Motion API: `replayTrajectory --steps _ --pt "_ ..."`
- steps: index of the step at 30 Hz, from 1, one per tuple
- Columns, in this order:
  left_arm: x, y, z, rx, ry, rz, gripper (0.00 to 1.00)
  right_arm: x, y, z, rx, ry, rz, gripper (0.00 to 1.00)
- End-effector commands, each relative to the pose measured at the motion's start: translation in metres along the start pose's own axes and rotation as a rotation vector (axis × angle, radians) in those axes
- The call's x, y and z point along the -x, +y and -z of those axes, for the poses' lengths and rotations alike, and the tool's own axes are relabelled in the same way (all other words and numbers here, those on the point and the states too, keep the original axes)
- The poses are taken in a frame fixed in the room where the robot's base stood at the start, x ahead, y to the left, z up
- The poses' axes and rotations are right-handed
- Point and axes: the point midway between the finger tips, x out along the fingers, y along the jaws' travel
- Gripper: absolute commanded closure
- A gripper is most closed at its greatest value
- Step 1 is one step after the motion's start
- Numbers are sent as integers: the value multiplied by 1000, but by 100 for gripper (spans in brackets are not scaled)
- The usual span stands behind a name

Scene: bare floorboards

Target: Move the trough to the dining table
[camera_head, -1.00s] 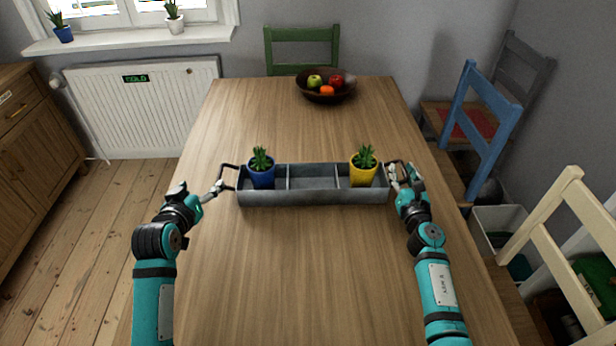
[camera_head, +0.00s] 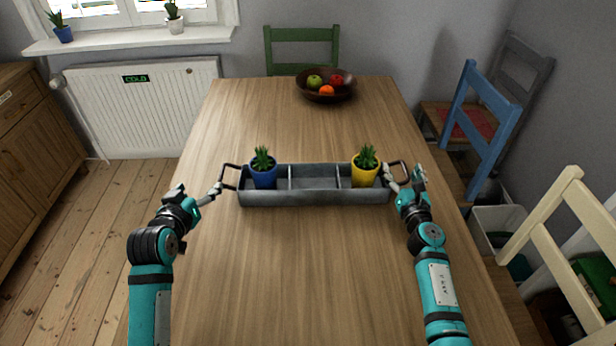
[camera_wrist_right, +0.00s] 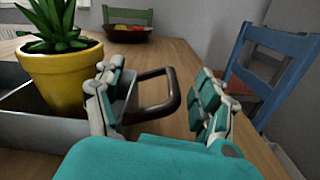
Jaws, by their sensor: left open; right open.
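The grey metal trough (camera_head: 314,197) rests on the wooden dining table (camera_head: 300,270). It has compartments and a dark handle at each end. A blue pot with a succulent (camera_head: 263,173) stands in its left compartment, and a yellow pot with a succulent (camera_head: 365,171) in its right one. The middle compartment is empty. My left gripper (camera_head: 218,189) is open beside the left handle (camera_head: 229,175). My right gripper (camera_head: 403,187) is open at the right handle. In the right wrist view, the right handle (camera_wrist_right: 168,98) lies between the spread fingers of my right gripper (camera_wrist_right: 155,105).
A dark bowl of fruit (camera_head: 326,92) stands at the table's far end. A green chair (camera_head: 302,45) is behind it. Blue (camera_head: 482,120) and cream (camera_head: 560,230) chairs line the right side. The table is clear in front of the trough and between it and the bowl.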

Motion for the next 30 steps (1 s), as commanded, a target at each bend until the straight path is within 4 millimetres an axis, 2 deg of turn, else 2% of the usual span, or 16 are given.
replayTrajectory --steps 5,8,11,18,21,25,30 --pt "0 0 0 0 0 0 26 7 -3 0 9 2 2 28" --pt "0 0 0 0 0 0 26 18 -4 0 14 2 2 28" --pt "0 0 0 0 0 0 26 35 0 2 10 5 -5 28" --pt "0 0 0 0 0 0 26 89 0 2 -1 4 -2 28" --pt "0 0 0 0 0 0 26 104 0 3 -1 5 0 28" --pt "0 0 0 0 0 0 26 116 0 2 -2 3 -1 28" --pt "0 0 0 0 0 0 26 120 0 1 -1 3 0 28"
